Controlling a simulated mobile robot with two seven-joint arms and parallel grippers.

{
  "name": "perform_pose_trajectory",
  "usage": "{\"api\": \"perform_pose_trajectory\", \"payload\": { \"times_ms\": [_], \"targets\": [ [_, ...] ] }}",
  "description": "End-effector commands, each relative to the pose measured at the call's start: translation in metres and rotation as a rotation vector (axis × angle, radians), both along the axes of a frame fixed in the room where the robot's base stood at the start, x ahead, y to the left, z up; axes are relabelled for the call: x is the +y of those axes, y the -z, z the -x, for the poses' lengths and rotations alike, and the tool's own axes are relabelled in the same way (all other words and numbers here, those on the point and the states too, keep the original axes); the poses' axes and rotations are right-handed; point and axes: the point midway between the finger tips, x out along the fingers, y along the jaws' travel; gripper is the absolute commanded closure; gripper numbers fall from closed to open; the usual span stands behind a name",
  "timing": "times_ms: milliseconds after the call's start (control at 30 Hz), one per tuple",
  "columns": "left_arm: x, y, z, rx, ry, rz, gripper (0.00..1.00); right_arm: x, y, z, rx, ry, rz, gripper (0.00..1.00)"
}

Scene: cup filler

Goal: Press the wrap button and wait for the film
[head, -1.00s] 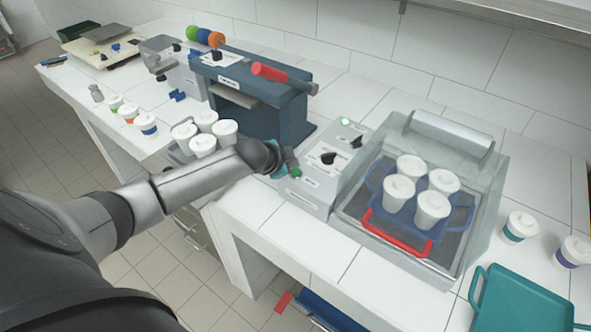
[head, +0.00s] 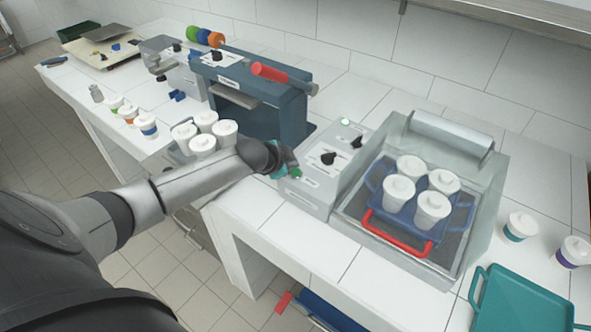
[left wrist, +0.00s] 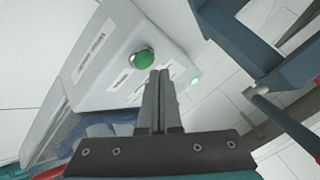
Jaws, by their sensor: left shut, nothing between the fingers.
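The grey wrapper control box (head: 318,172) stands on the counter, with a round green button (head: 296,173) on its front; the button also shows in the left wrist view (left wrist: 143,59). My left gripper (head: 283,162) is shut and empty beside the button. In the left wrist view its closed fingertips (left wrist: 159,74) lie just right of and below the button; I cannot tell whether they touch it. A green lamp (head: 346,122) is lit on top of the box.
A blue sealing press with a red lever (head: 270,72) stands behind my left arm. More white cups (head: 203,145) stand near it. Two lidded cups (head: 521,226) and a teal tray (head: 520,302) are at right. Bare counter lies in front of the box.

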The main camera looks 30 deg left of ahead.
Motion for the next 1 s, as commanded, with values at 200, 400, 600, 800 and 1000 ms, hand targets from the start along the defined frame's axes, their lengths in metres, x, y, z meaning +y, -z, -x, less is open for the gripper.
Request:
{"api": "perform_pose_trajectory", "payload": {
  "times_ms": [200,400,600,800,1000],
  "targets": [
    [0.0001,0.0000,0.0000,0.000,0.000,0.000,1.00,-0.0003,0.0000,0.0000,0.000,0.000,0.000,1.00],
    [0.0001,0.0001,0.0000,0.000,0.000,0.000,1.00,-0.0003,0.0000,0.0001,0.000,0.000,0.000,1.00],
    [-0.0001,0.0054,0.0001,0.000,0.000,0.000,1.00,-0.0004,0.0013,0.0001,0.000,0.000,0.000,1.00],
    [-0.0001,0.0093,0.0000,0.000,0.000,0.000,1.00,-0.0004,0.0020,0.0001,0.000,0.000,0.000,1.00],
    [-0.0002,0.0091,-0.0001,0.000,0.000,0.000,1.00,-0.0004,0.0019,0.0002,0.000,0.000,0.000,1.00]
  ]
}}
